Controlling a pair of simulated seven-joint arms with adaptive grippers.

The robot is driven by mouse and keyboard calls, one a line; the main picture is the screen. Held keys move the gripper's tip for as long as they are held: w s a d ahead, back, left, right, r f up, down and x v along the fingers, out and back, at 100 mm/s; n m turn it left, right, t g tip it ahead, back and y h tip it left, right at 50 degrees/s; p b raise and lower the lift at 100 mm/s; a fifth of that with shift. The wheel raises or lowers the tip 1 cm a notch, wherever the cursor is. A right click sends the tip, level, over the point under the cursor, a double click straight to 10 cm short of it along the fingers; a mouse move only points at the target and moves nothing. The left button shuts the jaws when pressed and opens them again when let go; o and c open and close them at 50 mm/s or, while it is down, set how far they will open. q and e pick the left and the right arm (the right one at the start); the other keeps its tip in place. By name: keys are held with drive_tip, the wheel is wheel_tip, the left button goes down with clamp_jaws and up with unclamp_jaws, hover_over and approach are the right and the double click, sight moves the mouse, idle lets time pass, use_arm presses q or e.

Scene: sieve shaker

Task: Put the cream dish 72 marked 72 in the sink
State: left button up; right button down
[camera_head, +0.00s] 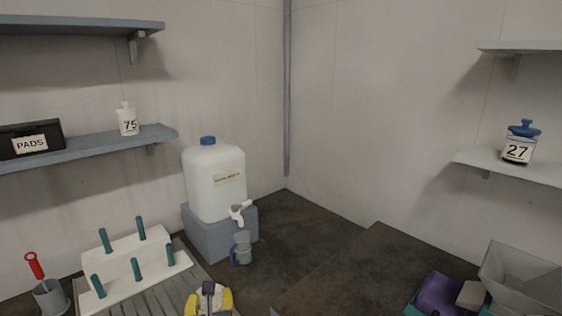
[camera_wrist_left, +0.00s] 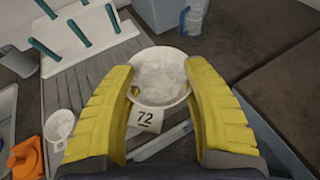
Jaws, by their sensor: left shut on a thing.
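The cream dish 72 (camera_wrist_left: 160,72) is a round, pale shallow dish with a tag reading 72 below its rim. In the left wrist view it sits between the two yellow fingers of my left gripper (camera_wrist_left: 163,98), which is shut on it. In the head view the left gripper (camera_head: 208,302) is at the bottom edge, beside the ridged grey drainboard (camera_head: 187,287); the dish is mostly hidden there. My right gripper is in neither view.
A white peg rack (camera_wrist_left: 75,35) with teal pegs stands on the drainboard. A white jug (camera_head: 213,182) with a tap stands behind, a blue-based cup (camera_head: 240,250) below the tap. A small white cup (camera_wrist_left: 60,125) and an orange object (camera_wrist_left: 26,158) lie left.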

sight(200, 298)
use_arm(q)
drive_tip(key=shift+w+r+m+h, duration=0.3)
drive_tip(key=shift+w+m+h, duration=0.15)
drive_tip(key=shift+m+h, duration=0.45)
drive_tip(key=shift+w+a+r+m+h, duration=0.15)
drive_tip(key=shift+r+m+h, duration=0.1)
drive_tip(key=shift+h, duration=0.15)
drive_tip(key=shift+a+r+m+h, duration=0.15)
drive_tip(key=shift+m+h, duration=0.1)
drive_tip(key=shift+h, duration=0.15)
drive_tip(key=shift+w+a+r, duration=0.2)
drive_tip(key=shift+a+r, duration=0.15)
drive_tip(key=shift+a, duration=0.35)
drive_tip(key=shift+w+a+r, duration=0.2)
drive_tip(key=shift+a+r, duration=0.15)
drive_tip(key=shift+a, duration=0.3)
